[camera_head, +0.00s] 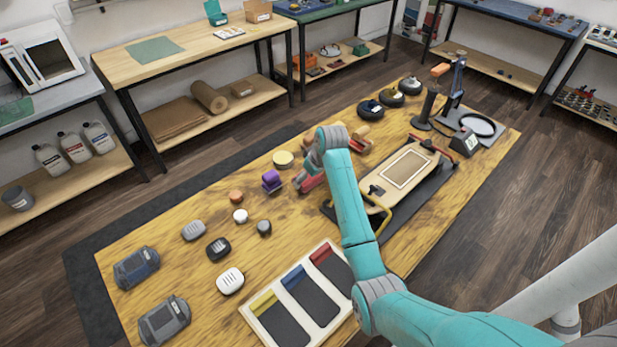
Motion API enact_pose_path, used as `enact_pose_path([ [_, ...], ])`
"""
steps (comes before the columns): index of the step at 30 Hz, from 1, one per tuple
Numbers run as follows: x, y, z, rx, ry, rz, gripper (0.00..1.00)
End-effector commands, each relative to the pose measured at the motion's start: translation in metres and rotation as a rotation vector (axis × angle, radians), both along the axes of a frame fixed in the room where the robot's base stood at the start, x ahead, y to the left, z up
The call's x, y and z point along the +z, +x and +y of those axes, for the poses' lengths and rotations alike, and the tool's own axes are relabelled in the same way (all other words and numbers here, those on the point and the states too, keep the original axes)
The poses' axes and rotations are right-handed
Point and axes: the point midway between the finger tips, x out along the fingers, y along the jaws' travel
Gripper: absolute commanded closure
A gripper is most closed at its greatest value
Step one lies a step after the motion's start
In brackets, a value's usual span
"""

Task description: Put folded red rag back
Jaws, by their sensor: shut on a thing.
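My gripper (307,172) is partly hidden by my teal wrist and reaches down over the middle of the wooden workbench. A red piece (313,183), which looks like the folded red rag, shows right at its fingers, just left of my forearm. My gripper is shut on it; whether it touches the bench is unclear. A pale tray (252,313) at the bench's near side has dark compartments with yellow, blue and red ends. The red-ended compartment (333,273) is the right one, partly covered by my arm.
A purple object (271,182) stands just left of my gripper. Several small round pieces and dark devices (137,267) lie on the left of the bench. A board holder (403,172) is right of my arm, with a magnifier (477,124) beyond.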

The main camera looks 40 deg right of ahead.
Motion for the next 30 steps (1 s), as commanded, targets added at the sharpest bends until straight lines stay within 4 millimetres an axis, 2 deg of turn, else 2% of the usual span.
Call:
enact_pose_path([
  [12,-0.007,0.0,0.0,0.0,0.0,-0.001,0.4],
  [13,-0.007,0.0,0.0,0.0,-0.001,-0.001,0.0],
  [24,-0.005,0.0,0.0,0.0,-0.001,-0.002,0.0],
  [30,0.015,-0.007,-0.001,-0.001,-0.003,-0.004,0.0],
])
